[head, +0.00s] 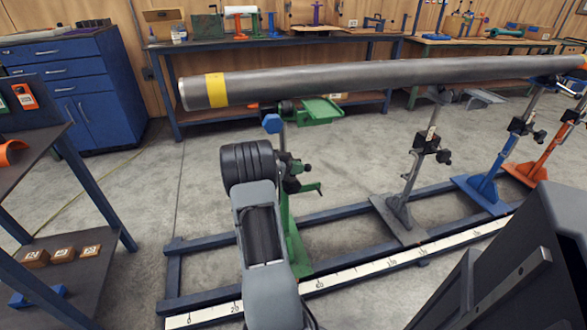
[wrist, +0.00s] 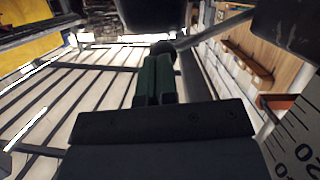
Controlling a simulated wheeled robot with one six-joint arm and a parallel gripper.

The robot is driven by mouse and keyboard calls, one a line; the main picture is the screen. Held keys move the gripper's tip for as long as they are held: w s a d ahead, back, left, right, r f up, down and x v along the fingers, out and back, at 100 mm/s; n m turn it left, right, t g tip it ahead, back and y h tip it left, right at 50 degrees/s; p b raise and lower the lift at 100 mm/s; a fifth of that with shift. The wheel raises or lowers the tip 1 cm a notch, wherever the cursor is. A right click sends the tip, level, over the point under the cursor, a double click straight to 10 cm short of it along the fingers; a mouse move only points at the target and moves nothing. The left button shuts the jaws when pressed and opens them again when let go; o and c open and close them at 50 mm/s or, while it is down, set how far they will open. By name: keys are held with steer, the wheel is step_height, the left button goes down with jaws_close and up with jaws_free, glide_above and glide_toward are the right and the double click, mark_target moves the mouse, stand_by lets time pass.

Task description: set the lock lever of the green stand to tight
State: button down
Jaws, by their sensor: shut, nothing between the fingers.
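The green stand (head: 291,235) stands on the floor rail, partly hidden behind my arm in the head view.
A long grey pipe (head: 380,78) with a yellow band lies across above the stands. Grey (head: 398,210), blue (head: 485,190) and orange (head: 540,165) stands stand to the right. A dark shelf table (head: 40,185) is at left. Open floor lies between it and the rail.

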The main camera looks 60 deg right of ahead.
steer(key=shift+s+d+r, duration=0.1)
steer(key=shift+s, duration=0.05)
stand_by(0.8)
steer(key=shift+r+p, duration=0.6)
steer(key=shift+p, duration=0.25)
steer(key=w+r+p, duration=0.1)
steer(key=p, duration=0.1)
steer(key=w+r+p, duration=0.1)
steer(key=r+p, duration=0.1)
steer(key=shift+w+a, duration=0.1)
steer(key=shift+a, duration=0.25)
steer(key=f+p+v, duration=0.1)
steer(key=v, duration=0.9)
steer(key=shift+w, duration=0.25)
steer(key=shift+d, duration=0.15)
